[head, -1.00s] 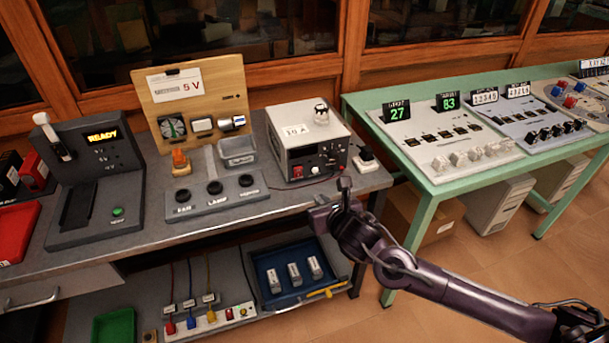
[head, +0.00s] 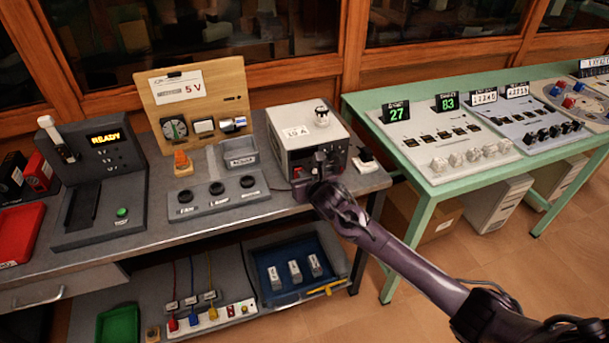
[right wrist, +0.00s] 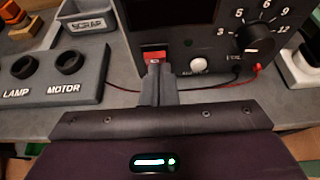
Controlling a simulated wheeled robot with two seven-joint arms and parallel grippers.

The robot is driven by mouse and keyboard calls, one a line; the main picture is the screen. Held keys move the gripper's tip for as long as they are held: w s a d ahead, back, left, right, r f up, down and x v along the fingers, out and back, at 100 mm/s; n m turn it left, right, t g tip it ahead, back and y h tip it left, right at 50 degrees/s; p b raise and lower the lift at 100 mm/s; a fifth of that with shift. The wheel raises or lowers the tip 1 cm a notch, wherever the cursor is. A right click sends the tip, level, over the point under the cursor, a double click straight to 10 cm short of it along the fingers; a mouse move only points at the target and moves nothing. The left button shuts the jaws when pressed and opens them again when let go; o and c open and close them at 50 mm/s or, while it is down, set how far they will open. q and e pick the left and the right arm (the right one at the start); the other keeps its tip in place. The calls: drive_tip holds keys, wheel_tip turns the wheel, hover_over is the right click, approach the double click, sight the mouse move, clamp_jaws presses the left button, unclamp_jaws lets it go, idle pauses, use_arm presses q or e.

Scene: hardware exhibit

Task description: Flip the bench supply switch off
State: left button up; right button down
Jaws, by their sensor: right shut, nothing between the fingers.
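The bench supply (head: 306,128) is a light grey box with a dark front on the grey bench, also in the right wrist view (right wrist: 188,40). Its red switch (right wrist: 153,52) sits at the lower left of the front panel. My right gripper (head: 308,178) is in front of that panel. In the right wrist view its shut, empty fingertips (right wrist: 154,70) are at the lower part of the red switch, partly hiding it; whether they touch it I cannot tell. My left gripper is not in view.
A control panel with FAN, LAMP and MOTOR knobs (head: 216,190) stands left of the supply. A scrap bin (right wrist: 76,20) is behind it. The supply's dial (right wrist: 255,38) and white button (right wrist: 198,64) are right of the switch.

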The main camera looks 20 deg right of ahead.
idle(0.3)
drive_tip(key=shift+w+r+p, duration=0.15)
drive_tip(key=shift+r+p, duration=0.1)
drive_tip(key=shift+p, duration=0.05)
drive_tip(key=shift+w+r+g+p, duration=0.3)
drive_tip(key=shift+r+g+p, duration=0.1)
drive_tip(key=shift+p, duration=0.15)
drive_tip(key=shift+s+a+f+b, duration=0.15)
drive_tip(key=shift+f+b, duration=0.15)
drive_tip(key=shift+f, duration=0.2)
drive_tip(key=shift+r, duration=0.1)
drive_tip(key=shift+r+p, duration=0.65)
drive_tip(key=shift+r, duration=0.1)
drive_tip(key=shift+f, duration=0.1)
